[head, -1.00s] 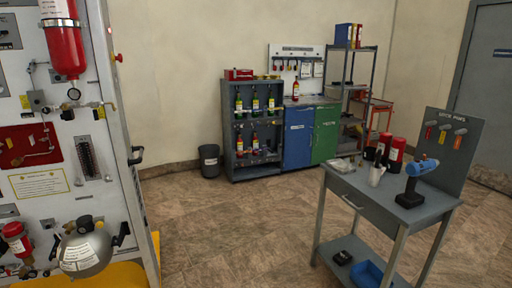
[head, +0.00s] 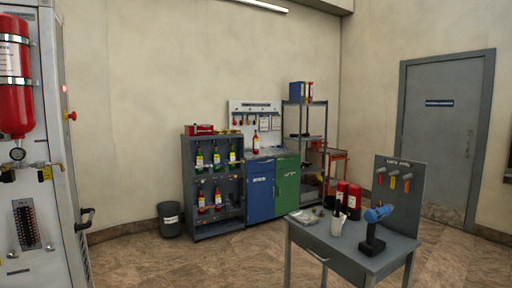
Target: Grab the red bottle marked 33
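Several red bottles show in the head view, and I cannot read a 33 on any of them. Red bottles (head: 201,202) with yellowish labels stand on the lower shelf of the grey rack (head: 213,235), below green bottles (head: 215,158). A large red cylinder (head: 14,85) hangs on the panel at the left. My gripper is not in view.
The grey table carries a blue drill (head: 376,228), a white cup (head: 338,225) and an upright lock board (head: 400,190). A dark bin (head: 169,220) stands left of the rack. Bare floor (head: 190,262) lies between the panel and the table.

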